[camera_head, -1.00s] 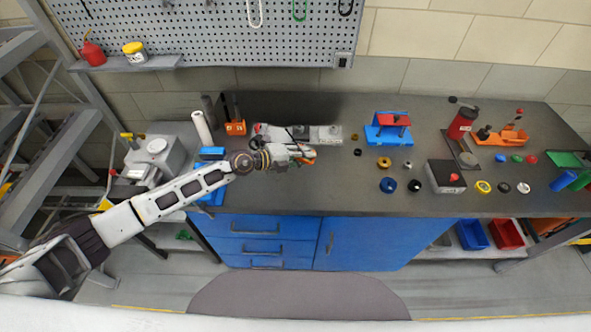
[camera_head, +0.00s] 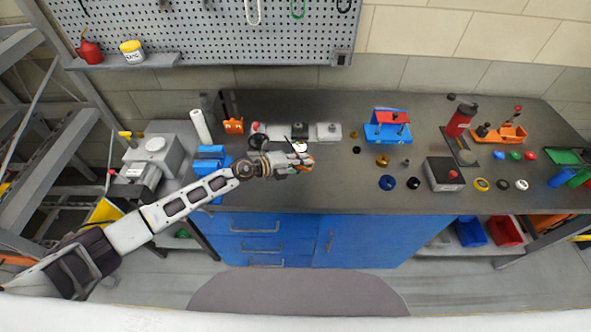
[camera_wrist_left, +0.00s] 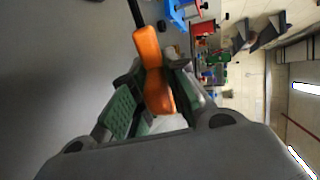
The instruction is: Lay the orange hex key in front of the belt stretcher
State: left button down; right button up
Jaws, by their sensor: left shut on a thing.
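My left gripper (camera_head: 307,162) is shut on the orange hex key (camera_wrist_left: 149,48), whose orange handle sits between the fingers in the left wrist view, with a dark shaft sticking out past them. In the head view the gripper is over the left-middle of the dark bench, and the key is mostly hidden by the fingers. A low white and grey device with dark parts (camera_head: 328,131) lies just behind the gripper. A blue stand with a red top (camera_head: 386,128) is to the right. I cannot tell for certain which is the belt stretcher. My right gripper is not in view.
The bench top (camera_head: 330,190) is bare in front of and right of the gripper. Small rings and knobs, including a blue ring (camera_head: 387,183), lie farther right, near a dark box with a red button (camera_head: 445,174). A blue vise-like block (camera_head: 210,157) is at left.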

pick_arm(q)
jog(key=shift+f+b, duration=1.3)
jog(key=shift+b, duration=0.25)
jog(key=shift+f+b, duration=0.95)
jog(key=shift+f, duration=0.4)
jog(key=c, duration=1.6)
grip_release()
jog(key=shift+o, duration=0.2)
jog(key=shift+p+v, duration=0.65)
jog(key=shift+v, duration=0.7)
jog(key=shift+p+v, duration=0.75)
jog(key=shift+v, duration=1.9)
